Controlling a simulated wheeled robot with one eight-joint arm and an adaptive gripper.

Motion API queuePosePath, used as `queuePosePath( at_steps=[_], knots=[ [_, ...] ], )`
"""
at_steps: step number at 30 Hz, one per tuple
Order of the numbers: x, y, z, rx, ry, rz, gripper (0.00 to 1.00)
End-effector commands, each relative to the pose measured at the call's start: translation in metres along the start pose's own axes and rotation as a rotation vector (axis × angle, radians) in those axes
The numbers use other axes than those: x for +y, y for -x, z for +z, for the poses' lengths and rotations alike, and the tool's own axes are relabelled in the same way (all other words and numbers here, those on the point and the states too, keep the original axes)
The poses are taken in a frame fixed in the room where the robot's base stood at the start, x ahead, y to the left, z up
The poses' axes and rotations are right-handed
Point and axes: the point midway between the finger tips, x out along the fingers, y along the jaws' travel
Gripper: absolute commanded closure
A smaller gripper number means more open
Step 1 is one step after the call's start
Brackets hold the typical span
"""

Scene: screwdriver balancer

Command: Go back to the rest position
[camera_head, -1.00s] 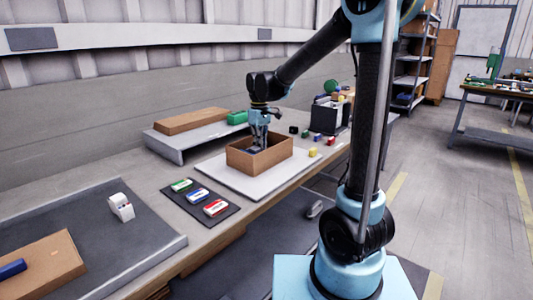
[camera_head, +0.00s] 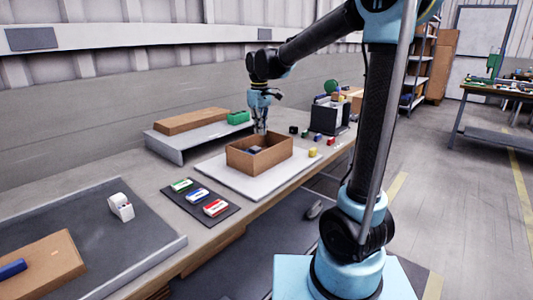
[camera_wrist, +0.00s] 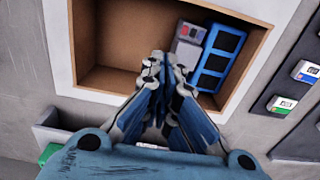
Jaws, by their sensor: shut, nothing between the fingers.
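My gripper (camera_head: 261,128) is above the open cardboard box (camera_head: 273,160) on the workbench. Its fingers are shut with nothing between them. In the wrist view, my gripper (camera_wrist: 163,62) points down over the near part of the box (camera_wrist: 90,40). A blue item with dark panels (camera_wrist: 219,58) and a grey item with a red spot (camera_wrist: 188,42) lie inside the box, apart from the fingers as far as I can tell.
The box stands on a white board (camera_head: 225,178). A dark mat (camera_head: 200,203) with green, blue and red-marked items lies to its left. A grey raised shelf (camera_head: 170,148) holds a brown box and a green bin (camera_head: 238,118). Small coloured blocks (camera_head: 312,153) lie right.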

Motion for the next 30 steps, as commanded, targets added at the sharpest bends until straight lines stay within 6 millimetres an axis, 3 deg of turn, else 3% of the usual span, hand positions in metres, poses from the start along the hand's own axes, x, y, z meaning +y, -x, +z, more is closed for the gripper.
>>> queuePosePath(
  at_steps=[7,11,20,30],
  knots=[
    [0.001,0.0,0.004,0.001,-0.007,0.001,1.0],
    [0.006,0.001,0.026,0.008,-0.047,0.004,1.0],
    [0.015,-0.006,0.121,0.046,-0.232,0.02,1.0],
    [0.006,-0.034,0.222,0.09,-0.451,0.042,1.0]
  ],
)
